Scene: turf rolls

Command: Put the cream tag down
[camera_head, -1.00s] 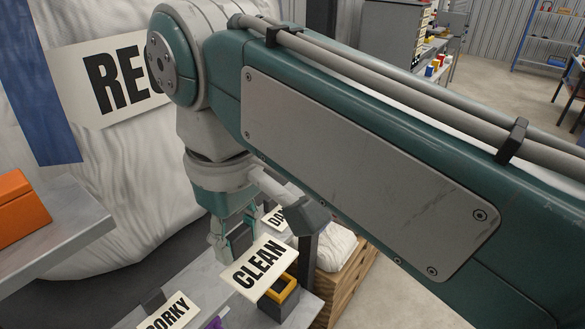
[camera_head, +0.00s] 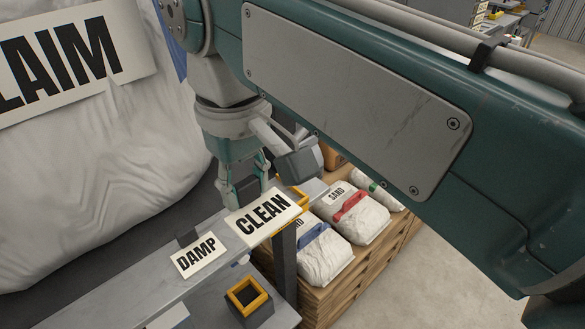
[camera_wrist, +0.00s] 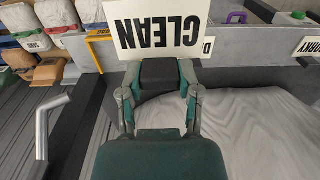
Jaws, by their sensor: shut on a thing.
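The cream tag reads CLEAN in black (camera_head: 263,215). It is tilted in the head view, in front of my gripper (camera_head: 246,192), and appears above the metal shelf (camera_head: 160,283). In the wrist view the tag (camera_wrist: 160,30) lies just beyond my gripper (camera_wrist: 158,76), its lettering upside down. My gripper is shut on the tag's dark block (camera_wrist: 160,72). The tag hides part of the shelf, so I cannot tell whether it touches anything.
A DAMP tag (camera_head: 198,256) stands on the shelf to the left. A dark box with a yellow rim (camera_head: 248,297) is below it. Sand sacks (camera_head: 358,215) lie on wooden pallets at right. A large white bag (camera_head: 110,180) fills the left.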

